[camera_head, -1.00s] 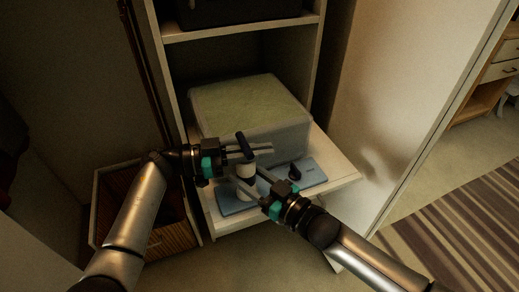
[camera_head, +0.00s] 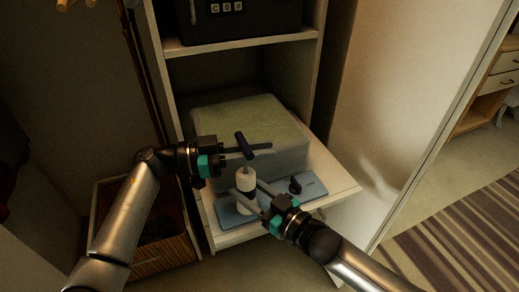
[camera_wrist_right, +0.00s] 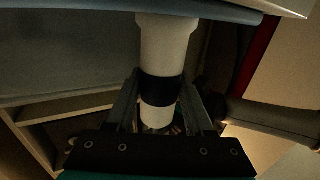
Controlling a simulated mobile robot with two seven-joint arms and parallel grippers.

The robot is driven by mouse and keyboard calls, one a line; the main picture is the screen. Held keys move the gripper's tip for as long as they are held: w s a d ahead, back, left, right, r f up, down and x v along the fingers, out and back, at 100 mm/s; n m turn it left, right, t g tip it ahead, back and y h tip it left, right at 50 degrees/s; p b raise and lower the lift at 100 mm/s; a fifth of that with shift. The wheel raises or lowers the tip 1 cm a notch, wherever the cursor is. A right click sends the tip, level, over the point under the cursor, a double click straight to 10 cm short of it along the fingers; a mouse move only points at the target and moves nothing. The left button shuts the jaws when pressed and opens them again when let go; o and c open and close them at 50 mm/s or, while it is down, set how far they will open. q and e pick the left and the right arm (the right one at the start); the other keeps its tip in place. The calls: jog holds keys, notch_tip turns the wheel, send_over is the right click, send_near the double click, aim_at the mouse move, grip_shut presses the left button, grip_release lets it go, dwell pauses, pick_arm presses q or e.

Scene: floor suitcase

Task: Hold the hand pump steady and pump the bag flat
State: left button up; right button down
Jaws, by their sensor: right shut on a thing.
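The hand pump (camera_head: 246,183) stands upright on a blue base plate (camera_head: 228,217), white with a black band and a dark T-handle (camera_head: 243,143) on top. My right gripper (camera_head: 256,197) is shut on the pump's body; in the right wrist view the white cylinder (camera_wrist_right: 165,45) is between its fingers. My left gripper (camera_head: 258,148) is at the T-handle, its fingers crossing it; whether they grip it is unclear. The clear bag (camera_head: 250,115) with pale green contents lies behind the pump, still thick and block-like.
The bag and pump rest on a pale pulled-out shelf (camera_head: 340,185) of a cabinet. A dark safe (camera_head: 240,22) sits on the shelf above. An open wooden drawer or box (camera_head: 160,265) is at lower left. Open floor and a striped rug (camera_head: 440,240) are at right.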

pick_arm(q)
jog(key=shift+o, duration=0.9)
jog(key=shift+r, duration=0.1)
jog(key=s+a, duration=0.1)
jog(key=a, duration=1.1)
jog(key=shift+s, duration=0.2)
jog(key=shift+f, duration=0.2)
jog(key=shift+s+d+f+n+t+y, duration=0.8)
jog(key=shift+s+f+n+t, duration=1.15)
jog(key=shift+t, duration=1.35)
jog(key=shift+n, duration=0.35)
jog(key=x, duration=1.1)
jog(key=shift+w+d+f, duration=0.15)
jog(key=shift+w+f, duration=0.25)
jog(key=shift+w, duration=0.2)
